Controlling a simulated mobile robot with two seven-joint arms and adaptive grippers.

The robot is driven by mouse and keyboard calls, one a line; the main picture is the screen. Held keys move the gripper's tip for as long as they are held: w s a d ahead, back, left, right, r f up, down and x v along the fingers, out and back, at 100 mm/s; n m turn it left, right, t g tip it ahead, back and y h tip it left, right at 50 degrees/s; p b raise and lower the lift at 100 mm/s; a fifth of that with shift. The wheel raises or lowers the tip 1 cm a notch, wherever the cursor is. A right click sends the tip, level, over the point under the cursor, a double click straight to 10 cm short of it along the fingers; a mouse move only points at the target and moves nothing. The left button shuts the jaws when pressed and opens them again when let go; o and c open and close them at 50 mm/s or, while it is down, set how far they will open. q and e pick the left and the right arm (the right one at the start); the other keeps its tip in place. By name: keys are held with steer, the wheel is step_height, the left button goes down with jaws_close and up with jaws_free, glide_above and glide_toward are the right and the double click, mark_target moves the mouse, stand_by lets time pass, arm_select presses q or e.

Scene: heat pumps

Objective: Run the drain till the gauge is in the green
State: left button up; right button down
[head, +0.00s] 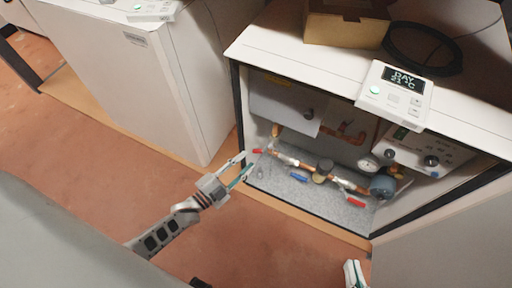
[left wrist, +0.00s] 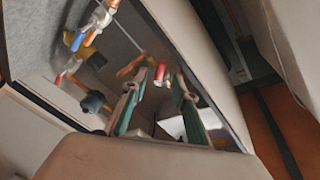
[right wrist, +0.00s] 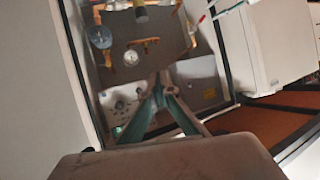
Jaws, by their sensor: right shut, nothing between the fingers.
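The round white gauge (head: 368,163) sits at the right of the pipework inside the open cabinet; its needle and coloured band are too small to read. It also shows in the right wrist view (right wrist: 131,57). A red handle (head: 257,151) is at the pipework's left end, a blue handle (head: 299,178) below the pipe, and another red handle (head: 356,202) at lower right. I cannot tell which is the drain. My left gripper (head: 246,162) is open at the cabinet's left front, near the left red handle. My right gripper (head: 355,273) is shut and empty, low in front.
A thermostat (head: 395,95) reading DAY 21 °C, a cardboard box (head: 345,24) and a black coil (head: 424,48) are on the cabinet top (head: 290,38). A control box with knobs (head: 425,153) is inside at right. Another white cabinet (head: 125,75) stands at left. The floor in front is clear.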

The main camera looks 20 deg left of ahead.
mark_target(258, 151)
arm_select(q)
steer(key=shift+b+x, duration=0.5)
steer(key=shift+x, duration=2.9)
jaws_close()
arm_select(e)
steer(key=shift+s+a+f+m, duration=0.15)
steer(key=shift+a+m, duration=0.1)
steer(key=shift+a, duration=0.15)
steer(key=shift+s+a+f+m, duration=0.1)
steer(key=shift+s+a+m, duration=0.05)
steer(key=shift+a+m, duration=0.15)
